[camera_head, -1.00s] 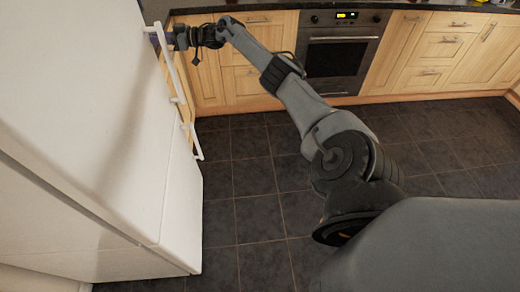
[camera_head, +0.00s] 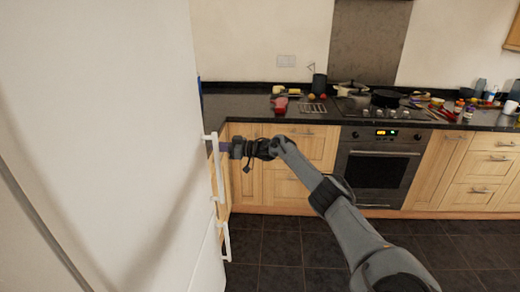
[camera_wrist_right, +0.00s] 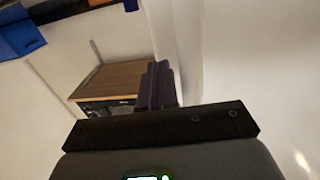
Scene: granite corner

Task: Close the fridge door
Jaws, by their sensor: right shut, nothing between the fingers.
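The white fridge (camera_head: 110,130) fills the left of the head view. White bar handles (camera_head: 218,172) run along its right edge. My right gripper (camera_head: 225,147) is at the upper handle, its purple fingertips partly hidden by the bar. The right wrist view shows the dark purple fingers (camera_wrist_right: 157,86) together, with nothing seen between them, beside a pale vertical surface (camera_wrist_right: 185,60). I cannot tell whether they touch the handle or the door. How far the door stands open is not clear from this angle. My left gripper is not in view.
Wooden cabinets (camera_head: 302,150) and an oven (camera_head: 378,170) stand behind my right arm. The dark worktop (camera_head: 235,103) above them holds pans, bottles and small items. The dark tiled floor (camera_head: 300,245) is clear in front of the cabinets.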

